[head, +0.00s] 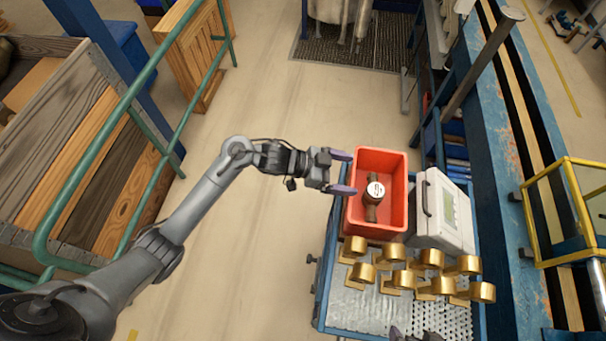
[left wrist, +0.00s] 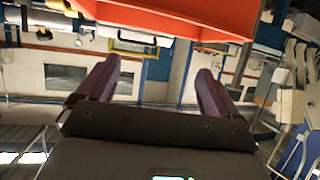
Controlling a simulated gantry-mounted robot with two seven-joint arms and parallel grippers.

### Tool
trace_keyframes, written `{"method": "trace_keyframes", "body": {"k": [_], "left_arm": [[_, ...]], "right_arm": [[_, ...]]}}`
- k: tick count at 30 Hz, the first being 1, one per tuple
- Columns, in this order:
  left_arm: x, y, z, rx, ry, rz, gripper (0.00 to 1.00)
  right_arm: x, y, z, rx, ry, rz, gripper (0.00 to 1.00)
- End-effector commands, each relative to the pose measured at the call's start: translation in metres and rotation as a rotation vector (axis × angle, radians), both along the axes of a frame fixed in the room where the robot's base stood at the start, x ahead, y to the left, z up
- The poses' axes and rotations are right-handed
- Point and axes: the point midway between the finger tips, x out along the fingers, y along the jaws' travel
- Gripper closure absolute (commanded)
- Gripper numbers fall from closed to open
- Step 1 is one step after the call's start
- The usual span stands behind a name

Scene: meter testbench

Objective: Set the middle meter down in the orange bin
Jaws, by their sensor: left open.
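The orange bin (head: 394,161) stands on the cart, and its outer side also shows at the top of the left wrist view (left wrist: 190,18). One meter (head: 375,190), with a round white face and a brownish body, lies inside the bin near its middle. My left gripper (head: 344,172) is open at the bin's left edge, its purple fingers pointing right. Its two fingers also show apart and empty in the left wrist view (left wrist: 155,85). At the bottom edge of the head view a dark gripper part (head: 415,334) shows, probably of my right arm; its fingers cannot be made out.
Several brass holders (head: 387,262) stand in rows on the perforated cart top (head: 345,312), in front of the bin. A white case with a display (head: 443,212) stands right of the bin. A green railing (head: 150,105) runs at left. The floor left of the cart is clear.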

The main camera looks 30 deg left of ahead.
Motion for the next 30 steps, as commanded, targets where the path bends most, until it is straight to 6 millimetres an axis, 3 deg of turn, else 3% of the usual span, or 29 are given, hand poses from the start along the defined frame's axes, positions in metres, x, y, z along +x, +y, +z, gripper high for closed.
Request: {"method": "trace_keyframes", "body": {"k": [7, 11, 14, 19, 24, 27, 30], "left_arm": [[-0.015, 0.003, -0.025, 0.101, -0.021, 0.154, 0.06], [-0.037, 0.018, -0.044, 0.208, 0.006, 0.329, 0.06], [-0.069, 0.04, -0.056, 0.302, 0.08, 0.483, 0.06], [-0.151, 0.086, -0.071, 0.445, 0.322, 0.71, 0.06], [-0.227, 0.113, -0.073, 0.516, 0.567, 0.819, 0.06], [-0.255, 0.12, -0.071, 0.532, 0.66, 0.843, 0.06], [-0.269, 0.122, -0.07, 0.538, 0.707, 0.853, 0.06]], "right_arm": [[0.0, 0.0, 0.0, -0.001, 0.0, 0.001, 0.0], [0.0, 0.0, 0.0, -0.001, 0.001, 0.001, 0.0], [0.0, 0.0, 0.0, 0.0, 0.001, -0.001, 0.0], [0.0, 0.001, 0.0, 0.003, 0.0, -0.002, 0.0], [0.0, 0.001, 0.0, 0.005, 0.001, -0.004, 0.0], [0.0, 0.001, 0.0, 0.007, 0.001, -0.004, 0.0], [0.0, 0.001, 0.0, 0.007, 0.001, -0.004, 0.0]]}}
